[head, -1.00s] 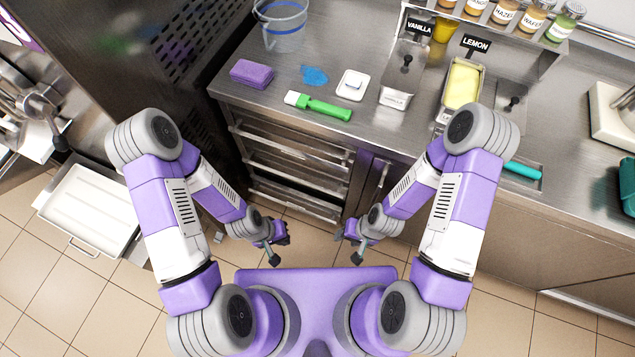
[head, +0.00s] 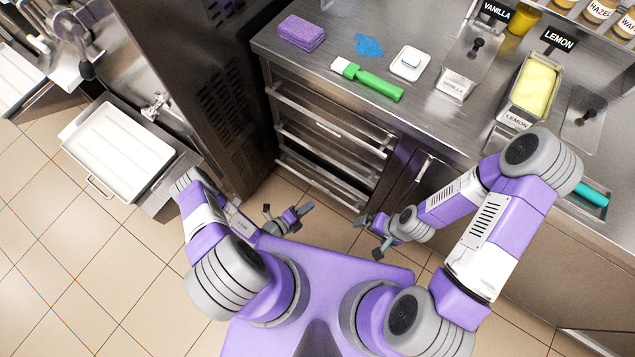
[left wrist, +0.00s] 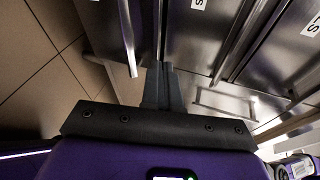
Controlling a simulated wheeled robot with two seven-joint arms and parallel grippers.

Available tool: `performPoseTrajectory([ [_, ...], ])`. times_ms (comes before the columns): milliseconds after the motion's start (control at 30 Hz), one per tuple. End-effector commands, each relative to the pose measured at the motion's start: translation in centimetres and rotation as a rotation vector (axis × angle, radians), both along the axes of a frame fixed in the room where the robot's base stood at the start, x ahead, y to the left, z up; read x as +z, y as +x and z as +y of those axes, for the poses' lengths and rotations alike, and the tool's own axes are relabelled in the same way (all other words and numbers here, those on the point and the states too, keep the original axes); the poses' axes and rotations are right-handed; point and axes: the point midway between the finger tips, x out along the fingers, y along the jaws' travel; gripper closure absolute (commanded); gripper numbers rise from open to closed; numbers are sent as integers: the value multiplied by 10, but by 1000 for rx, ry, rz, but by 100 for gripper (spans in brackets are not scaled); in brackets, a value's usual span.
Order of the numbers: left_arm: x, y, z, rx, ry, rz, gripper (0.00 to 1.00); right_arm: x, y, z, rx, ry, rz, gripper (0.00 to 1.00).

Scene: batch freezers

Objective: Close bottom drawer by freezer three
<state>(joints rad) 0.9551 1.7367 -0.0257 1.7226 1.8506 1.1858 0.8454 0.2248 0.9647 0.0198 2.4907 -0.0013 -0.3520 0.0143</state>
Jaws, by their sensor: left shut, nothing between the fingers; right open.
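A steel drawer unit stands under the counter, with several drawers one above another. Its bottom drawer (head: 318,186) is the lowest front, near the floor; I cannot tell clearly how far it is out. No freezer number is readable here. My left gripper (head: 305,208) is in front of the unit, below and apart from the bottom drawer in the picture. In the left wrist view its fingers (left wrist: 163,84) are shut and empty, with steel fronts and handles beyond them. My right gripper (head: 361,221) is open and empty, near the unit's right side.
A tall dark steel machine (head: 225,90) stands left of the drawers. A white tray (head: 118,148) sticks out at the left. The counter (head: 300,65) holds a purple sponge (head: 301,33), a green-handled brush (head: 368,80) and a lemon tub (head: 533,88). Tiled floor is free at lower left.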

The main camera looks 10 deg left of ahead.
Motion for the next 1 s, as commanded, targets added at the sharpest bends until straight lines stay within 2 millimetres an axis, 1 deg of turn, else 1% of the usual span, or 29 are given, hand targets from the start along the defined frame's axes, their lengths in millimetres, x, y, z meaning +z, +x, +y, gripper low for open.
performPoseTrajectory([
  [33, -12, 2, 13, 97, -21, 16, 100, -4, 0, 0, 0, 0, 0, 0],
  [100, -21, 4, 28, 194, -40, 30, 100, -5, 0, 0, 0, 0, 0, 0],
  [200, -27, 7, 38, 264, -51, 36, 100, -7, 0, 0, 0, 0, 0, 0],
  [267, -29, 11, 39, 277, -54, 37, 100, -8, 0, 0, 0, 0, -1, 0],
  [367, -34, 23, 35, 276, -52, 35, 100, -12, 0, 0, 0, 0, -1, 0],
  [700, -56, 87, 10, 270, -50, 34, 100, -36, 0, 0, 0, 0, 0, 0],
  [767, -59, 97, 6, 270, -51, 33, 100, -40, 0, 0, 0, 0, 0, 0],
  [900, -58, 118, 0, 270, -51, 35, 100, -45, 0, 0, 0, 0, 0, 0],
  [1000, -57, 126, -3, 271, -51, 35, 100, -48, 0, 0, 0, 0, 0, 0],
])
